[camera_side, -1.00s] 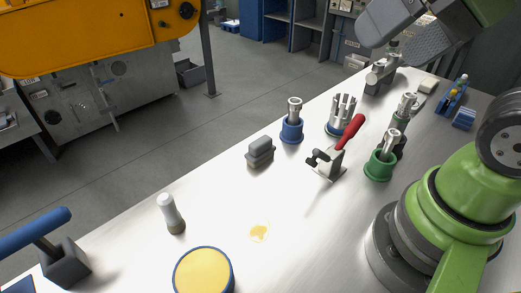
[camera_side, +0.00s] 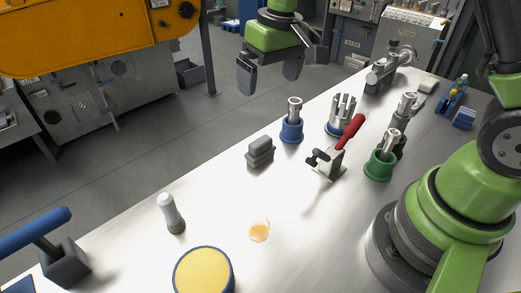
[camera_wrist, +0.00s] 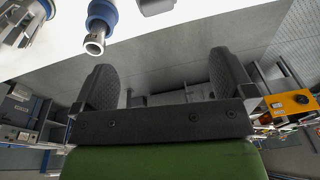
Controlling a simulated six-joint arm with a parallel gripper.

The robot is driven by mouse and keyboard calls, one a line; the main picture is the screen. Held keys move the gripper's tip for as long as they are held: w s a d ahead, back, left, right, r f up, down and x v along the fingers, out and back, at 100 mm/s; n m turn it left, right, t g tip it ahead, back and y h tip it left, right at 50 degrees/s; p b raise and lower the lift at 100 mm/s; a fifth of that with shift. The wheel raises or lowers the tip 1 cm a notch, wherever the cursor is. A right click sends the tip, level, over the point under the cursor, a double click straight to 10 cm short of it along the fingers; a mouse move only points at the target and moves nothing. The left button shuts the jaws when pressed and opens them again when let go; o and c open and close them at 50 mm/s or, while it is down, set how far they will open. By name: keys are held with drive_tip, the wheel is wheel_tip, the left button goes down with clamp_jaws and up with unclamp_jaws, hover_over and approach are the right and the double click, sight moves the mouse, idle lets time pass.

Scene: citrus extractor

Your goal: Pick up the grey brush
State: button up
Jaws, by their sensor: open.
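The grey brush (camera_side: 260,151), a block with a raised grip on top, stands on the metal table in the side view, left of the blue holder. My gripper (camera_side: 270,76) is open and empty, high above and behind the brush, over the table's far edge. In the wrist view my gripper (camera_wrist: 165,85) shows two dark fingers spread wide with nothing between them. A pale grey piece is cut off at the top edge there; I cannot tell if it is the brush.
A blue holder (camera_side: 291,132) with a metal part stands just right of the brush. A red-handled clamp (camera_side: 330,162) and a green holder (camera_side: 380,165) are further right. A white-handled tool (camera_side: 171,215) and a yellow-topped round container (camera_side: 204,273) are in front. Table around the orange stain (camera_side: 259,231) is clear.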

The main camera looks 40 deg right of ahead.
sight(260, 141)
drive_tip(key=shift+n+g, duration=0.5)
drive_tip(key=shift+g, duration=0.3)
drive_tip(key=f, duration=0.4)
drive_tip(key=w+f, duration=0.1)
drive_tip(key=f, duration=0.3)
drive_tip(key=w+f, duration=0.1)
drive_tip(key=f, duration=0.3)
drive_tip(key=shift+w+f, duration=0.25)
drive_tip(key=shift+f, duration=0.15)
drive_tip(key=shift+s+a+f, duration=0.1)
drive_tip(key=shift+f, duration=2.7)
drive_tip(key=shift+c, duration=0.5)
drive_tip(key=c, duration=0.7)
